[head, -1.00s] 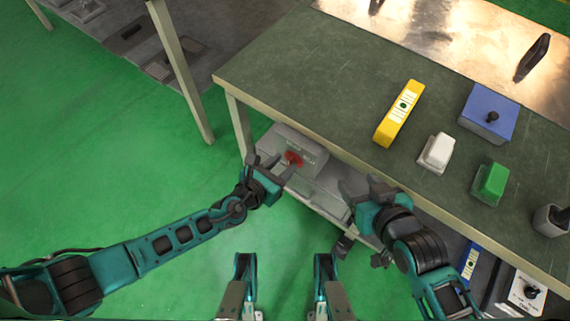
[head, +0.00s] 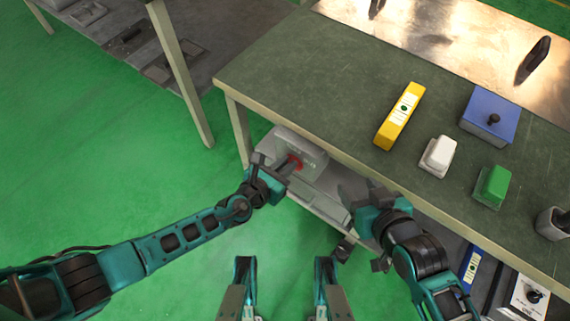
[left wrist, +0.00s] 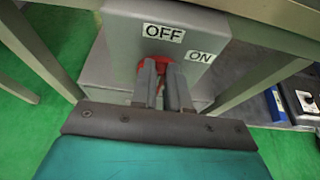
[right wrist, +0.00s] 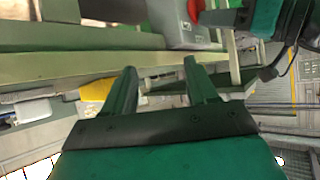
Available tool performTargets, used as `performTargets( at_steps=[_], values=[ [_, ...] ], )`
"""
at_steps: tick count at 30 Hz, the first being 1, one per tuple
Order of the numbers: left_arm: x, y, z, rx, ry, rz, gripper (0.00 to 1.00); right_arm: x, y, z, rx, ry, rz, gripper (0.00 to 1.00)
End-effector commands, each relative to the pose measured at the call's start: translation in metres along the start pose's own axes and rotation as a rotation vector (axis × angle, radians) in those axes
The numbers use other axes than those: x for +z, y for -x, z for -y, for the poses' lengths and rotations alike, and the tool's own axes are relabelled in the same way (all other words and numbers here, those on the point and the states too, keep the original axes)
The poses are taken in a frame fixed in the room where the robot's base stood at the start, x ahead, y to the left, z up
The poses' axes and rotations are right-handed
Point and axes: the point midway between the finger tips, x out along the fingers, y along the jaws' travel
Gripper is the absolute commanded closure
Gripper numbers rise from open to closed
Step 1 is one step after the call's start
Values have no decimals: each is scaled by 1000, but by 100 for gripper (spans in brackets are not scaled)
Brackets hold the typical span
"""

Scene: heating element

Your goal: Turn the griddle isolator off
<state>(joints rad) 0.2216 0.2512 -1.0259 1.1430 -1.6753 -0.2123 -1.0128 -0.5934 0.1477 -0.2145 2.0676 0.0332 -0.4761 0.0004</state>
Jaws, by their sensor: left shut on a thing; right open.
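The griddle isolator is a grey box (head: 312,152) on a shelf under the green-topped table. It has a red rotary handle (head: 297,163) on its front. In the left wrist view, the red handle (left wrist: 150,68) shows between and behind the fingers, below the OFF label (left wrist: 163,33) and left of the ON label (left wrist: 200,57). My left gripper (head: 286,166) is shut on the handle; its fingers hide part of it, so its exact angle is unclear. My right gripper (head: 352,193) is open and empty near the table's front edge. The isolator also shows in the right wrist view (right wrist: 180,25).
The table edge (head: 300,128) overhangs the isolator, and a table leg (head: 238,130) stands at its left. A yellow box (head: 400,115), blue box (head: 490,115), white switch (head: 438,155) and green switch (head: 491,186) sit on top.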

Motion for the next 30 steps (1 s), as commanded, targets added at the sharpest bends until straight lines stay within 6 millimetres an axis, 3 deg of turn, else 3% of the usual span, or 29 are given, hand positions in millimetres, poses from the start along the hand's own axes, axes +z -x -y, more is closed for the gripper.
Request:
performTargets(
  at_steps=[14, 24, 30],
  values=[
    [-3, -1, -3, -30, 73, 1, 100, 12, -8, -2, 0, 7, 2, 42],
    [-9, -3, -12, -132, 322, 1, 100, 46, -29, 0, -9, 6, 17, 42],
    [-10, -4, -18, -206, 499, 1, 100, 44, -36, 6, -25, -2, 6, 42]
  ],
)
